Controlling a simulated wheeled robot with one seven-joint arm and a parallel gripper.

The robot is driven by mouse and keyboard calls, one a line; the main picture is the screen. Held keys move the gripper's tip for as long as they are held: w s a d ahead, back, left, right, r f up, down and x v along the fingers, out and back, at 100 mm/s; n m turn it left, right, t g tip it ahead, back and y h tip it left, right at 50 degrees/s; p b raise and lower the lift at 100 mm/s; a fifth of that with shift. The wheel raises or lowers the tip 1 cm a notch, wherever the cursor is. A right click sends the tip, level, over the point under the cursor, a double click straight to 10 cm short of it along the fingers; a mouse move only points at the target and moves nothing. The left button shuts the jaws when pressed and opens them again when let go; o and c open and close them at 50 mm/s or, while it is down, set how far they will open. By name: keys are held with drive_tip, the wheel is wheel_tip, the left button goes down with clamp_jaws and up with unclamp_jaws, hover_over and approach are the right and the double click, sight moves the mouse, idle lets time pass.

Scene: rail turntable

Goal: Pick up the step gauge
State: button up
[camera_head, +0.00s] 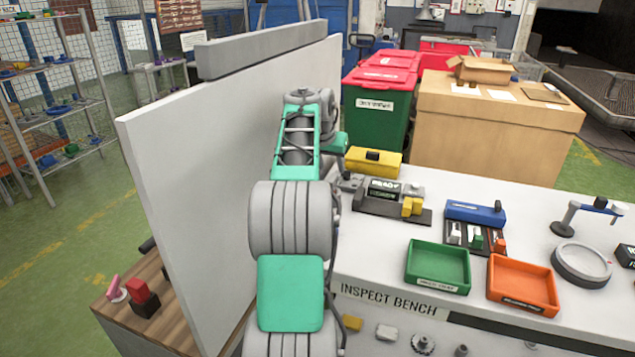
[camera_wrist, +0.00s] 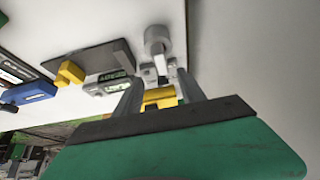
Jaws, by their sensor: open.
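A small yellow block with a stepped shape (camera_head: 412,206) sits at the right end of a dark plate beside a grey device (camera_head: 382,190) on the inspection bench; it looks like the step gauge, but I cannot be sure. In the wrist view this yellow block (camera_wrist: 70,72) is left of my gripper, apart from it. My gripper (camera_wrist: 158,84) is open, its two grey fingers reaching over the bench. A yellow case (camera_wrist: 160,98) shows beyond and between them; I see no contact. In the head view my arm hides most of the gripper.
A yellow case (camera_head: 373,163) stands behind the device. A blue case (camera_head: 476,212), a green tray (camera_head: 438,267), an orange tray (camera_head: 523,285) and a ring stand (camera_head: 581,264) occupy the bench. A tall white panel (camera_head: 210,170) stands left of my arm.

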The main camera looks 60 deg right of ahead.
sight(332, 178)
drive_tip(key=x, duration=0.7)
drive_tip(key=shift+w+a+f, duration=0.1)
drive_tip(key=shift+w+f, duration=0.1)
drive_tip(key=shift+f, duration=0.25)
clamp_jaws()
